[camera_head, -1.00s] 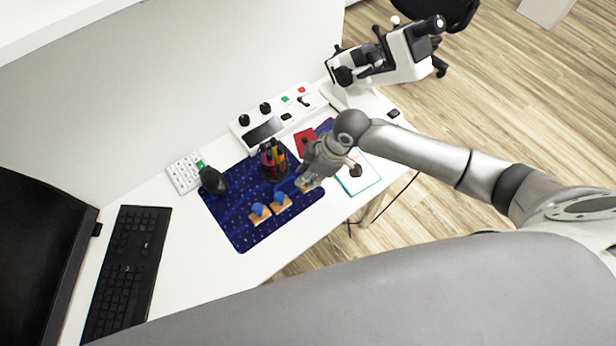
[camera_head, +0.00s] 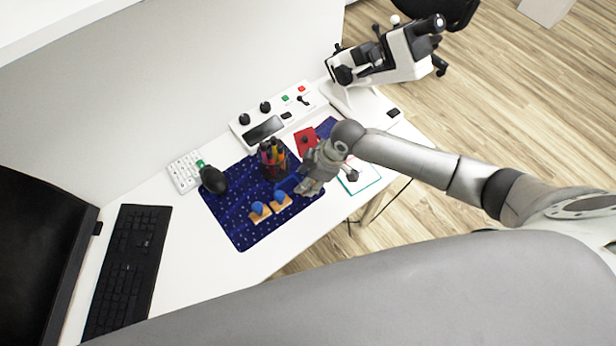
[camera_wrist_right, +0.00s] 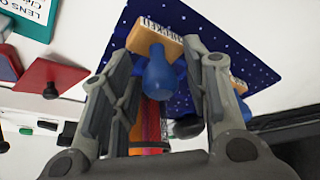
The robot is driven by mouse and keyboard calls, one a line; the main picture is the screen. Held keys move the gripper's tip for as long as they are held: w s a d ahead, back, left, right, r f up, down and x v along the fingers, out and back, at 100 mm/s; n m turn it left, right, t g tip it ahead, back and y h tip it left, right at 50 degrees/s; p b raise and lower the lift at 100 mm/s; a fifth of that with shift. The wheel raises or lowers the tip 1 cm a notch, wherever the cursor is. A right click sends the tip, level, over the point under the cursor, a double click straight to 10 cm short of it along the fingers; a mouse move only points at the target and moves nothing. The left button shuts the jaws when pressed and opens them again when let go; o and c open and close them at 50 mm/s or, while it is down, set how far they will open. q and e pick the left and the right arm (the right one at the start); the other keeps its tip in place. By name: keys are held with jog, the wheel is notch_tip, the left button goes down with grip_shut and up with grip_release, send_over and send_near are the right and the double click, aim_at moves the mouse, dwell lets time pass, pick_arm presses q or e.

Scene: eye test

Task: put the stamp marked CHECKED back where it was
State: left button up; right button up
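A stamp with a wooden base (camera_wrist_right: 155,38) and a blue handle (camera_wrist_right: 160,76) is in the right wrist view. Its lettering is upside down and looks like CHECKED. My right gripper (camera_wrist_right: 158,92) is open, with a finger on each side of the handle and gaps between. In the head view my right gripper (camera_head: 309,188) is over the right end of the dark blue mat (camera_head: 240,232) and hides this stamp. Two similar stamps, a left one (camera_head: 259,213) and a right one (camera_head: 281,201), stand on the mat. My left gripper is out of view.
A pen holder (camera_head: 273,165) stands close behind the gripper. The desk's front edge is close.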

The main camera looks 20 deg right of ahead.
jog(key=shift+r, duration=0.3)
jog(key=shift+d+r, duration=0.1)
jog(key=shift+r, duration=0.1)
jog(key=v, duration=1.1)
jog(key=shift+r+b, duration=0.15)
jog(key=shift+b, duration=0.3)
